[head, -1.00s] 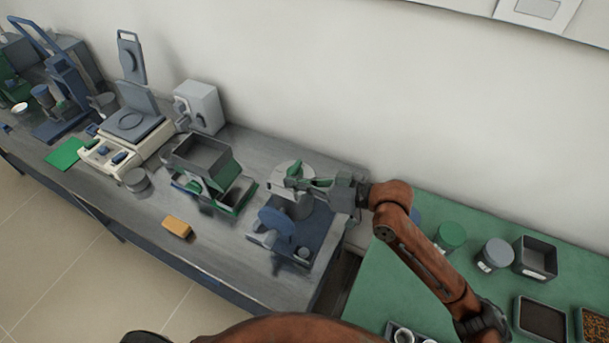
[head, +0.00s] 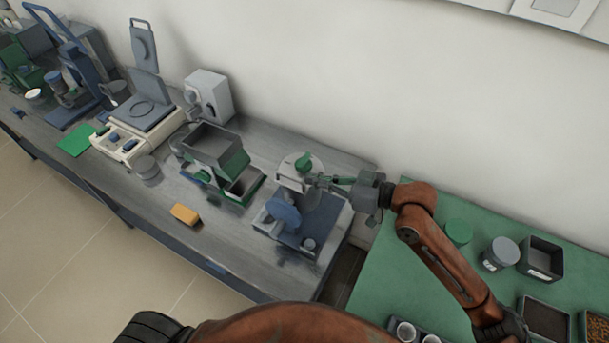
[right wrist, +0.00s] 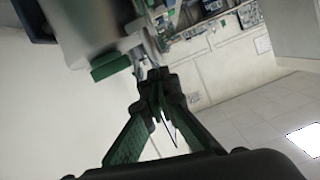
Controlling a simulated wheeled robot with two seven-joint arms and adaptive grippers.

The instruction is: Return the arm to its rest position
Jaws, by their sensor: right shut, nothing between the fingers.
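My right arm comes in from the right in the head view. Its gripper (head: 322,181) is beside the white-and-blue machine (head: 291,181) with a green knob (head: 303,163) on top, near the right end of the grey bench. In the right wrist view the fingers (right wrist: 158,78) are together and hold nothing. A pale body with a green part (right wrist: 110,66) shows close to the fingers there; a small gap to the fingertips seems visible. My left gripper is not in view.
The grey bench (head: 245,232) also holds a grey hopper device (head: 222,150), a yellow block (head: 185,214) and a balance (head: 150,118). A green table (head: 390,262) on the right carries jars, an open dark box (head: 541,258) and trays. The wall stands close behind.

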